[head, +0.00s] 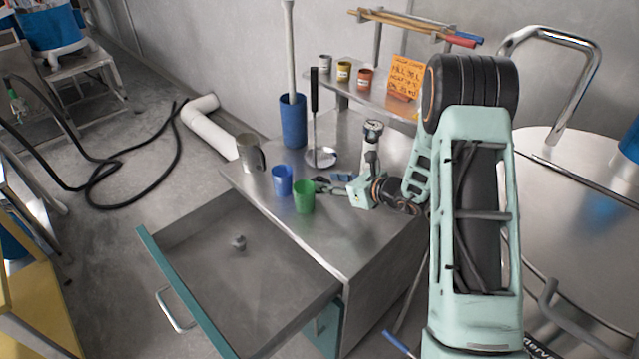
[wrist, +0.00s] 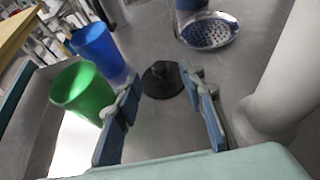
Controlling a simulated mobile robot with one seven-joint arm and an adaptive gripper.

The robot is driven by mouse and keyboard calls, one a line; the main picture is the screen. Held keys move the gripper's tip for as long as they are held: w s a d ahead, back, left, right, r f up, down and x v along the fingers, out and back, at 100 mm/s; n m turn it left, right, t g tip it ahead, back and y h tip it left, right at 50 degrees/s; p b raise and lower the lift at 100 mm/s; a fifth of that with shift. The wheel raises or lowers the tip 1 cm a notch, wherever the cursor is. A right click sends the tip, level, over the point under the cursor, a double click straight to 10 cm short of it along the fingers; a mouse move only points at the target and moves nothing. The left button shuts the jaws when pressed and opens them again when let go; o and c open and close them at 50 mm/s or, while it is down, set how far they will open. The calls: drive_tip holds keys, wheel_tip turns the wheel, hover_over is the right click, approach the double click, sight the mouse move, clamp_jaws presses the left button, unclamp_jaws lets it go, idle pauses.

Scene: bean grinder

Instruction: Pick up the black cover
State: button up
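The black cover (wrist: 161,82) is a small round dark piece with a raised knob, lying on the metal table top. In the wrist view it sits ahead of my gripper (wrist: 161,92), in line with the gap between the two blue-padded fingers. The fingers are spread and nothing is held between them. In the head view my gripper (head: 330,184) is low over the table, just right of the green cup. I cannot make out the cover in the head view.
The green cup (wrist: 82,90) is close by my left finger, with the blue cup (wrist: 97,47) behind it. A white cylinder (wrist: 285,85) stands close on the right. A perforated ladle (wrist: 210,32) lies beyond. The open drawer (head: 235,275) is at the front left.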

sight(322, 180)
drive_tip(key=x, duration=0.3)
drive_tip(key=shift+w+a, duration=0.15)
drive_tip(key=shift+w, duration=0.05)
clamp_jaws()
